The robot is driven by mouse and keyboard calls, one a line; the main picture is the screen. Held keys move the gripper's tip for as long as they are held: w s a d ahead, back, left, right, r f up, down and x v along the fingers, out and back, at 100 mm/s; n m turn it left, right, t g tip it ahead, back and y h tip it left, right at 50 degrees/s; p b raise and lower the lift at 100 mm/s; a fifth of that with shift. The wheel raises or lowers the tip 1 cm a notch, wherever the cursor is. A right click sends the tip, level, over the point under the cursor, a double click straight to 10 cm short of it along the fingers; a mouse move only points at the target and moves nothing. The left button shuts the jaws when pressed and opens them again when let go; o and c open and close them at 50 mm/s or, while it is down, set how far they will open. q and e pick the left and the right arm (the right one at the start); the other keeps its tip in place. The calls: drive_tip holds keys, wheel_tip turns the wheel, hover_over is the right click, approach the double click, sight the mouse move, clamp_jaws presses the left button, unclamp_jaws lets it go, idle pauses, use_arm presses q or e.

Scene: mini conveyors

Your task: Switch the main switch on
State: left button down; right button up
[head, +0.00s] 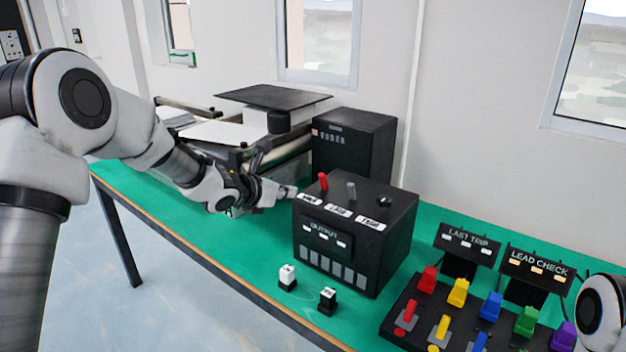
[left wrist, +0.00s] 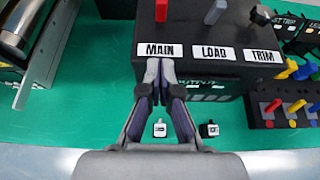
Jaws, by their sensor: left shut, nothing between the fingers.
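The black control box (head: 335,282) stands on the green table top. Its MAIN switch is a red lever (head: 323,181) at the left of the top face; it also shows at the upper edge of the left wrist view (left wrist: 161,10), behind the white MAIN label (left wrist: 160,50). A grey LOAD lever (head: 351,191) and a dark TRIM knob (head: 384,200) stand to its right. My left gripper (head: 289,191) is shut and empty, its tips at the MAIN label's lower edge, in front of the red lever and apart from it. Whether the tips touch the box I cannot tell. My right gripper is out of view.
Two small labelled blocks, one white-topped (head: 287,275) and one black (head: 327,300), stand in front of the box. A panel of coloured levers (head: 398,325) with LAST TRIP (head: 468,240) and LEAD CHECK (head: 538,268) signs is at right. A black cabinet (head: 352,150) stands behind.

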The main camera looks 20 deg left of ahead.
use_arm(q)
drive_tip(key=p, duration=0.2)
approach(322, 183)
drive_tip(key=f, duration=0.1)
drive_tip(key=w+f, duration=0.1)
drive_tip(key=f, duration=0.1)
drive_tip(key=shift+d+f, duration=0.1)
drive_tip(key=shift+d, duration=0.05)
drive_tip(key=w+p, duration=0.1)
drive_tip(key=w+d+p, duration=0.1)
drive_tip(key=w+p, duration=0.1)
drive_tip(key=w, duration=0.1)
drive_tip(key=shift+d+r, duration=0.2)
drive_tip(key=shift+r, duration=0.2)
drive_tip(key=shift+w+f, duration=0.1)
